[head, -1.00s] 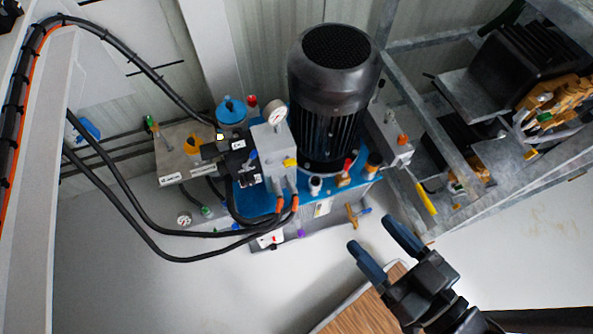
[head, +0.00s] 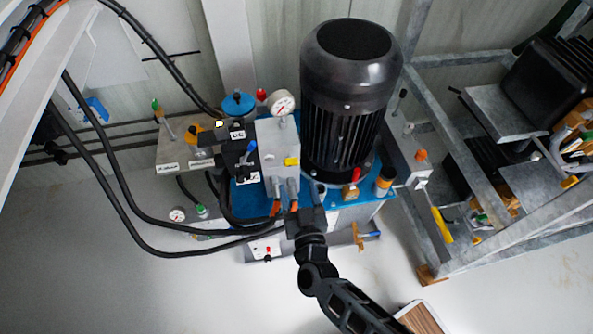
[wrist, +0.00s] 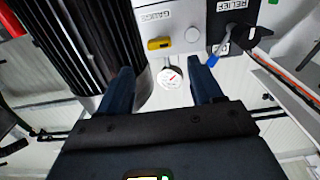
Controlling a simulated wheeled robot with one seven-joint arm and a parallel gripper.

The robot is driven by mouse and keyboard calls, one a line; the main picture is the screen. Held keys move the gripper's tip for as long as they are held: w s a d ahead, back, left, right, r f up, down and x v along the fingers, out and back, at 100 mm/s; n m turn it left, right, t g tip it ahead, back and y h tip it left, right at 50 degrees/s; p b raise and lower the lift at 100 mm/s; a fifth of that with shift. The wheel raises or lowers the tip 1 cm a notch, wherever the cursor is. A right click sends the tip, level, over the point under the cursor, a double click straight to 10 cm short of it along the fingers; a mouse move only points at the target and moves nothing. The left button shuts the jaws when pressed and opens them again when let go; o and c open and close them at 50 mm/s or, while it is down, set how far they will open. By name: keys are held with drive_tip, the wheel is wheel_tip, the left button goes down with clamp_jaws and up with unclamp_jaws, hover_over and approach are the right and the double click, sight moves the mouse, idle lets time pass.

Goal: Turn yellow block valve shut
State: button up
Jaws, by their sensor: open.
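A small yellow valve handle (head: 291,161) sits on the front of a grey block (head: 275,142) beside the black motor. In the wrist view the yellow handle (wrist: 158,43) lies crosswise under a GAUGE label, just beyond my fingers. My gripper (wrist: 160,75) is open, its two dark blue fingers apart with nothing between them touching. In the head view my gripper (head: 305,215) is below the block, its fingers mostly hidden. A round gauge (wrist: 170,77) shows behind the gap between the fingers.
The black motor (head: 346,100) stands close to the right of the block. A blue-handled RELIEF lever (wrist: 218,54) is close to my other finger. Black hoses (head: 135,210) loop at left. A metal frame (head: 445,140) stands at right; a longer yellow handle (head: 441,225) hangs beside it.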

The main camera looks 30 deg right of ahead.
sight(292, 164)
drive_tip(key=shift+x, duration=3.95)
drive_tip(key=shift+c, duration=0.5)
drive_tip(key=c, duration=1)
